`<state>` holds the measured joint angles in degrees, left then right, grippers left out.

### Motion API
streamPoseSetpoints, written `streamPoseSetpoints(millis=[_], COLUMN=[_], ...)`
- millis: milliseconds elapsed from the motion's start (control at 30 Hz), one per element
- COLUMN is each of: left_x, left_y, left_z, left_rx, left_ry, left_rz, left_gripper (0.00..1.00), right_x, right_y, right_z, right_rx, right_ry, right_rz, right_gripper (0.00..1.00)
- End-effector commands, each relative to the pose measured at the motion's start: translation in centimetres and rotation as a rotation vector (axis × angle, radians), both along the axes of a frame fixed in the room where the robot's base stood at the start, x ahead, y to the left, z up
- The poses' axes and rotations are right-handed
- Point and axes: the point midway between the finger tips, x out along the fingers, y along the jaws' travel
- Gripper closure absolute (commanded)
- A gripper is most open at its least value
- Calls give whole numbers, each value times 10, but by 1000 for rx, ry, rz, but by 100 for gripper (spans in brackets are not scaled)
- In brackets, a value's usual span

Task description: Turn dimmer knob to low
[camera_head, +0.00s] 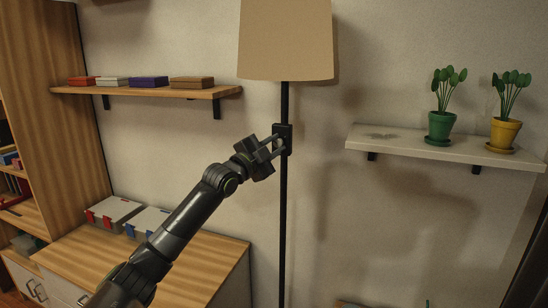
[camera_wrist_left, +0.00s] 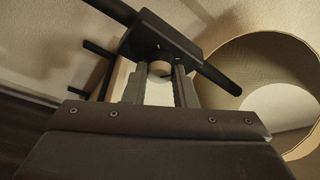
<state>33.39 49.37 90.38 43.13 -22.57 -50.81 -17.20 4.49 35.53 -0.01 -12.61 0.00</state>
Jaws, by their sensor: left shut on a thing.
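A floor lamp with a beige shade (camera_head: 286,40) and a thin black pole (camera_head: 284,225) stands in the middle of the head view. A black dimmer box (camera_head: 284,132) sits on the pole below the shade. My left gripper (camera_head: 277,145) reaches it from the left. In the left wrist view, the gripper's fingers (camera_wrist_left: 160,90) are shut on a small round knob (camera_wrist_left: 159,69) at the face of the dimmer box (camera_wrist_left: 160,38). The knob's pointer or marks cannot be made out. The shade (camera_wrist_left: 255,75) shows at the right there. My right gripper is in neither view.
A wooden shelf (camera_head: 215,92) with several small boxes is at the left. A white shelf (camera_head: 400,143) with two potted plants is at the right. A wooden cabinet (camera_head: 205,265) with storage boxes stands at lower left, below my arm.

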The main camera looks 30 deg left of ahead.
Motion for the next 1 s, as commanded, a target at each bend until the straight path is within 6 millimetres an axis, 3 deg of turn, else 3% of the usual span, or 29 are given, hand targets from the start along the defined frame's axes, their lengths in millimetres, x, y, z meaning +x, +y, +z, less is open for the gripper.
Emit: streamPoseSetpoints(millis=[33,233,967,1000], left_x=[0,0,0,0], left_y=[0,0,1,1], left_z=[-3,0,1,1], left_rx=[32,141,229,229], left_ry=[5,33,56,56], left_rz=[0,0,1,1], left_gripper=[98,98,98,74], right_x=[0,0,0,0], right_y=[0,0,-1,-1], right_z=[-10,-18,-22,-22], right_rx=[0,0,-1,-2], right_ry=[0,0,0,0], right_rz=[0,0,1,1], right_gripper=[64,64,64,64])
